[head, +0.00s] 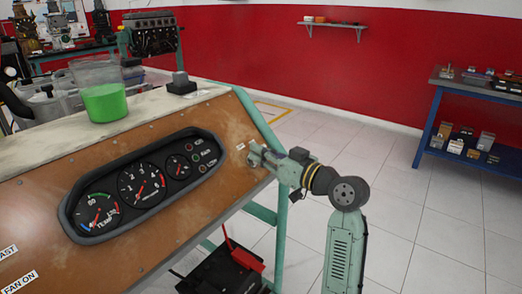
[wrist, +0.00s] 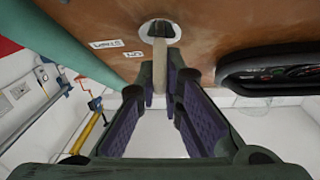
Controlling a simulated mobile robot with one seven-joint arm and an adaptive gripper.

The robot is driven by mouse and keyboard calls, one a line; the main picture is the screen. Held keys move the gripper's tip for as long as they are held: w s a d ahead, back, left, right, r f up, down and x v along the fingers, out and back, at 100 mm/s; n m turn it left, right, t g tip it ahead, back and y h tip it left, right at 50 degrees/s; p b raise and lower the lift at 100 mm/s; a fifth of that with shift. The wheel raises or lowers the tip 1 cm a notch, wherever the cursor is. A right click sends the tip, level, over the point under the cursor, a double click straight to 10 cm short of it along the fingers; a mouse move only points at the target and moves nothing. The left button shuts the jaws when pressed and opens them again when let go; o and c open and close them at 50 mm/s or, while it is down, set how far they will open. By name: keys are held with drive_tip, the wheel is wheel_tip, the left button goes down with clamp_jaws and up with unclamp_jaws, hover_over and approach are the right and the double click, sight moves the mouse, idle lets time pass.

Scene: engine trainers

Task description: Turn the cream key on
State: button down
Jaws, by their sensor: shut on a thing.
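The cream key (wrist: 159,62) sticks out of a round pale lock plate (wrist: 150,30) on the brown panel in the wrist view. My gripper (wrist: 162,85) is shut on the key, with a finger on each side of it. "START" and "ON" labels (wrist: 133,55) are on the panel to the left of the key. In the head view my gripper (head: 256,155) meets the right end of the brown panel (head: 215,115), and it hides the key there.
The gauge cluster (head: 145,185) is on the panel left of my gripper. A beaker of green liquid (head: 104,100) and a small dark block (head: 181,84) stand on the panel's top ledge. The tiled floor to the right is clear up to a blue shelf (head: 425,135).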

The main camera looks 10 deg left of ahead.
drive_tip(key=m+t+p, duration=0.1)
drive_tip(key=m+t+h+p, duration=0.1)
drive_tip(key=m, duration=0.1)
drive_tip(key=m+h+p, duration=0.1)
drive_tip(key=m+p, duration=0.1)
drive_tip(key=shift+r+t, duration=0.25)
drive_tip(key=shift+t, duration=0.15)
drive_tip(key=m+h+p, duration=0.2)
drive_tip(key=shift+w+d+f+m+t+p, duration=0.15)
drive_tip(key=shift+m+t+p, duration=0.15)
drive_tip(key=shift+m+t, duration=0.1)
drive_tip(key=shift+f+m+h, duration=0.2)
drive_tip(key=shift+m+h, duration=0.1)
drive_tip(key=shift+m, duration=0.1)
drive_tip(key=c, duration=1.7)
unclamp_jaws()
drive_tip(key=shift+d, duration=0.1)
drive_tip(key=v, duration=1.2)
drive_tip(key=shift+f, duration=0.1)
